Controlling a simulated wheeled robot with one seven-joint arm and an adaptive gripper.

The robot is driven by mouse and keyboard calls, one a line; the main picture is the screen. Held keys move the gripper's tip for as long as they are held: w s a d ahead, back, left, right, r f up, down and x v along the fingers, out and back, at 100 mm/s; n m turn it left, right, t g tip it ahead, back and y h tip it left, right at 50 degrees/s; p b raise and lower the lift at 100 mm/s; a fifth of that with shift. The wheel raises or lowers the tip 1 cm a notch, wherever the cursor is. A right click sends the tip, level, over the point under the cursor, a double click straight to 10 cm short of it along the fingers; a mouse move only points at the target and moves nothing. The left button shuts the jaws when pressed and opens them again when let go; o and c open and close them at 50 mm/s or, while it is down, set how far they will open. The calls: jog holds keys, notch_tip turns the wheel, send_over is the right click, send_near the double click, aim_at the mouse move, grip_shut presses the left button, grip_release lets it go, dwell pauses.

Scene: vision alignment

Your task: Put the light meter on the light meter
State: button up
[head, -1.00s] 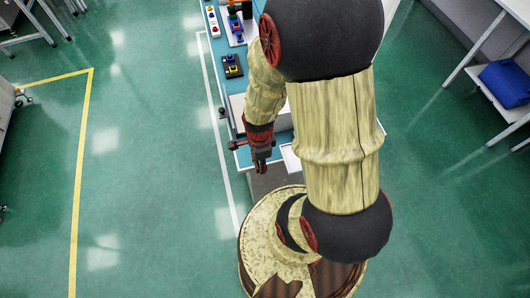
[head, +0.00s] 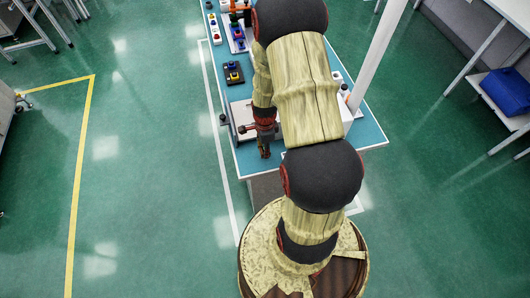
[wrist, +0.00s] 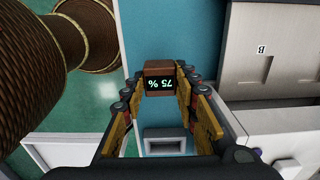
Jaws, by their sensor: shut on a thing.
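My gripper (wrist: 165,88) is shut on a small brown box with a dark display reading "75 %", the light meter (wrist: 159,69). The display appears upside down in the wrist view. In the head view my gripper (head: 264,150) points down over the front left part of the blue table; the meter is too small to make out there. Below the meter in the wrist view, a white frame with a grey recess (wrist: 165,144) lies on the table, partly behind the fingers. I cannot tell whether this is the other light meter.
A grey box marked "B" (wrist: 262,50) stands to the right of my gripper in the wrist view. A white post (head: 378,55) rises at the right.

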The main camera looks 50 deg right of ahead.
jog(key=shift+w+d+f, duration=0.15)
jog(key=shift+f, duration=1.65)
jog(key=shift+f+b, duration=0.15)
jog(key=shift+b, duration=0.2)
jog(key=o, duration=1.2)
jog(key=shift+c, duration=0.2)
